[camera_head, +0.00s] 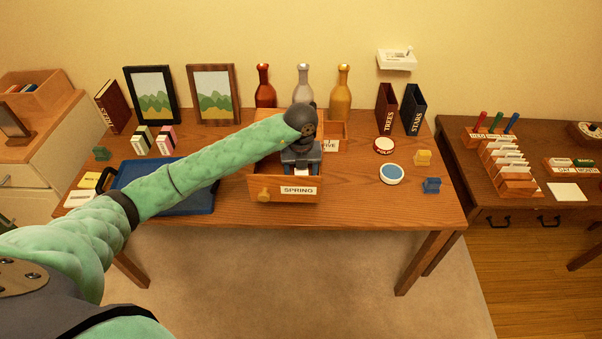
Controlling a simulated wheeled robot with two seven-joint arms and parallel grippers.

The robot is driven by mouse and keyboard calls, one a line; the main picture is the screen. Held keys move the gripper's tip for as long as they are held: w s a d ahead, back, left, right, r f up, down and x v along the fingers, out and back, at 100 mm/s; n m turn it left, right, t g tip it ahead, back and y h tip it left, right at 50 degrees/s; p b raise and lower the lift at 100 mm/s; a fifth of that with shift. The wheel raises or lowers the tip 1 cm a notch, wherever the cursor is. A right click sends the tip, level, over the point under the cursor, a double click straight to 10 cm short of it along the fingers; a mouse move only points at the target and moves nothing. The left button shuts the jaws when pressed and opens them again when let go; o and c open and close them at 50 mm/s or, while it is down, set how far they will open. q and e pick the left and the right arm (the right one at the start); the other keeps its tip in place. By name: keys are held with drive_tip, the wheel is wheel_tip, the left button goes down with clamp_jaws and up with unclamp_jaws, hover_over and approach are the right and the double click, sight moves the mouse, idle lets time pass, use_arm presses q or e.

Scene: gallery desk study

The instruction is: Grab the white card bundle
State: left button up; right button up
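My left gripper (301,168) points down into the open wooden box labelled SPRING (268,187) at the middle of the desk. A small white patch (301,171), perhaps the white card bundle, shows right at its fingertips inside the box. The gripper body hides most of the box's inside, so I cannot tell whether the fingers are open or closed on it. Two other pale bundles stand at the left of the desk, one with a dark band (141,139) and one with a pink band (167,139). My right gripper is out of view.
A blue tray (190,206) lies under my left arm. Several bottles (303,85) and two picture frames (214,94) stand behind. Round tins (391,174) and small blocks (432,185) sit at right. The desk's front right is clear.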

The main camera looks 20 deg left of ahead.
use_arm(q)
drive_tip(key=c, duration=1.1)
drive_tip(key=shift+r, duration=0.15)
